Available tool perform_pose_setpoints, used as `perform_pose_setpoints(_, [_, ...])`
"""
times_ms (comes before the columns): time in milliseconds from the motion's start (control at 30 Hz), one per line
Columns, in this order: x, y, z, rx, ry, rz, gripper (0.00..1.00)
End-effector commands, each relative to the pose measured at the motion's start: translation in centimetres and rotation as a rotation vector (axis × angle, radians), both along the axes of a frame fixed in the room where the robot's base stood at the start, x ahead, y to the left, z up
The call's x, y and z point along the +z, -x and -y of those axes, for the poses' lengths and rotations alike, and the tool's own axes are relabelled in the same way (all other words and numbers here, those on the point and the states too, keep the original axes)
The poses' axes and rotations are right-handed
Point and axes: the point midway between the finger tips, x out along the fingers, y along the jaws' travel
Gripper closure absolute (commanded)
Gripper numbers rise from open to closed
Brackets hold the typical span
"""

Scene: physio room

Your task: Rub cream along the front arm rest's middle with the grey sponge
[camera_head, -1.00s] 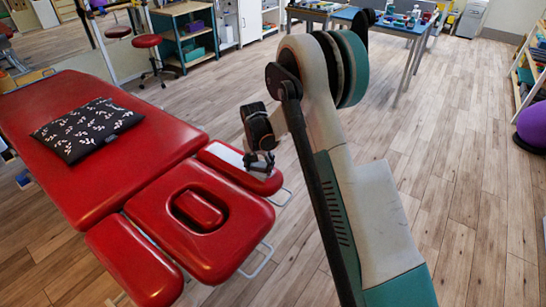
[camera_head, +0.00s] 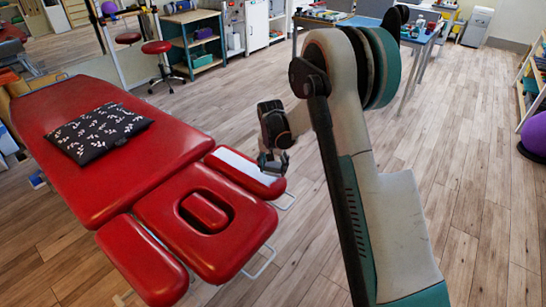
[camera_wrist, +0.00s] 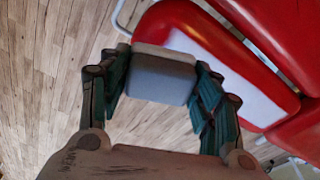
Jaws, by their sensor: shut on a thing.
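The grey sponge (camera_wrist: 163,75) is held between the fingers of my gripper (camera_wrist: 150,88) in the wrist view. In the head view my gripper (camera_head: 272,162) is at the right-hand part of an arm rest (camera_head: 270,187), and the sponge cannot be made out there. This arm rest is a red pad with a broad white patch of cream (camera_head: 237,164) along its top. In the wrist view the cream (camera_wrist: 245,95) runs from beside the sponge toward the lower right of the red pad (camera_wrist: 165,18). I cannot tell whether the sponge touches the pad.
The red treatment table (camera_head: 150,175) bears a dark patterned pillow (camera_head: 98,133). A face-hole section (camera_head: 245,225) and another arm rest (camera_head: 140,260) are at its near end. Metal bars stick out below the pads.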

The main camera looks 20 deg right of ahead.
Motion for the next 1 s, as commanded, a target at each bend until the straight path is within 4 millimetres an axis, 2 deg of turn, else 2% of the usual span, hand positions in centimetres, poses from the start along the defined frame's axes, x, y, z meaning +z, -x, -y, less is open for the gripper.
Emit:
perform_pose_setpoints(100, [1.3, 0.0, 0.2, 0.000, 0.000, 0.000, 0.64])
perform_pose_setpoints(333, [3.0, 0.0, 0.6, 0.001, 0.000, 0.000, 0.64])
perform_pose_setpoints(900, [3.1, 0.0, 0.6, 0.003, 0.000, 0.000, 0.64])
perform_pose_setpoints(1000, [3.2, 0.7, 0.5, 0.023, -0.001, -0.001, 0.64])
